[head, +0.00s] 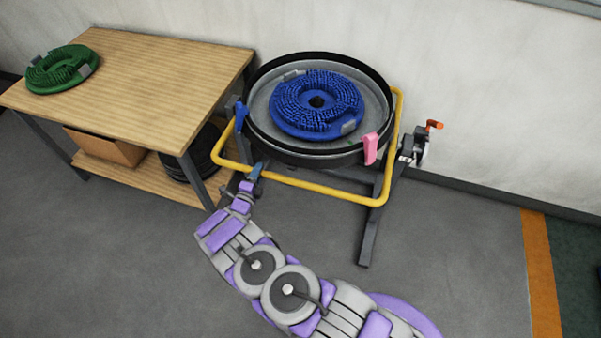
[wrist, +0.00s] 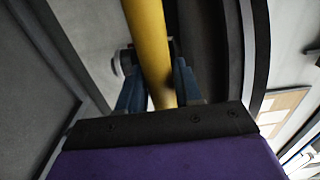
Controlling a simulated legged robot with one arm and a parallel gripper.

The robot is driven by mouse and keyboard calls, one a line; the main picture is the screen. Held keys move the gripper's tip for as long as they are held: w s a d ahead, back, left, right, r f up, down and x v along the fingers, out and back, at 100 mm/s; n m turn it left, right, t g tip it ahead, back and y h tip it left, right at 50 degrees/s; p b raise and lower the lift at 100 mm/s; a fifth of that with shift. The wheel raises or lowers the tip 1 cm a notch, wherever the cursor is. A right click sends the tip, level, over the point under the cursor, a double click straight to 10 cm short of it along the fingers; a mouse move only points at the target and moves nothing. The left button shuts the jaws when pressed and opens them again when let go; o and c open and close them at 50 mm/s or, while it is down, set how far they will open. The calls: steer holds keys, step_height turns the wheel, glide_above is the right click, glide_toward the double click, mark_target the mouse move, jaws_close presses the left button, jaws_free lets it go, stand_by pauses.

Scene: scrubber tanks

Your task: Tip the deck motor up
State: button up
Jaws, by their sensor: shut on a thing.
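The deck (head: 263,130) is a round grey pan with a black rim, carried on a dark stand and lying roughly level, its open side up. A blue bristle brush disc (head: 296,104) sits in it. A yellow tube handle (head: 320,187) loops around the deck's front and sides. My gripper (head: 256,172) is at the handle's front left. In the wrist view, my gripper's blue fingers (wrist: 157,88) are shut on the yellow handle (wrist: 150,45), one on each side. The motor itself is hidden under the deck.
A pink clip (head: 371,148) and a blue clip (head: 240,116) sit on the deck rim. A crank with an orange grip (head: 434,125) is at the right. A wooden table (head: 150,75) stands left, with a green brush disc (head: 62,69) on it. The floor in front is clear.

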mark_target(261, 135)
steer(key=shift+f, duration=0.1)
steer(key=shift+c, duration=0.6)
steer(key=shift+w+d+r+p, duration=0.1)
steer(key=shift+w+r+p, duration=0.15)
steer(key=shift+r+p, duration=0.65)
steer(key=shift+w+d+r+p, duration=0.1)
steer(key=shift+w+r+p, duration=0.15)
steer(key=shift+r, duration=1.25)
steer(key=shift+w+d+r+p, duration=0.1)
steer(key=shift+w+r+p, duration=0.15)
steer(key=shift+r+p, duration=0.65)
steer(key=shift+r+b, duration=0.3)
steer(key=shift+b, duration=0.05)
steer(key=w+r, duration=0.1)
steer(key=r, duration=0.1)
steer(key=w+r+p, duration=0.1)
steer(key=r, duration=0.1)
steer(key=d+r, duration=0.1)
steer(key=r, duration=0.1)
steer(key=shift+w+r, duration=0.3)
steer(key=shift+w, duration=0.1)
steer(key=shift+w+d+r, duration=0.25)
steer(key=shift+w+r, duration=0.45)
steer(key=shift+r, duration=0.3)
steer(key=shift+w+d+r, duration=0.25)
steer(key=shift+w+r, duration=0.45)
steer(key=shift+r, duration=0.25)
steer(key=shift+w+d+r, duration=0.25)
steer(key=shift+w+r, duration=0.45)
steer(key=shift+r, duration=0.3)
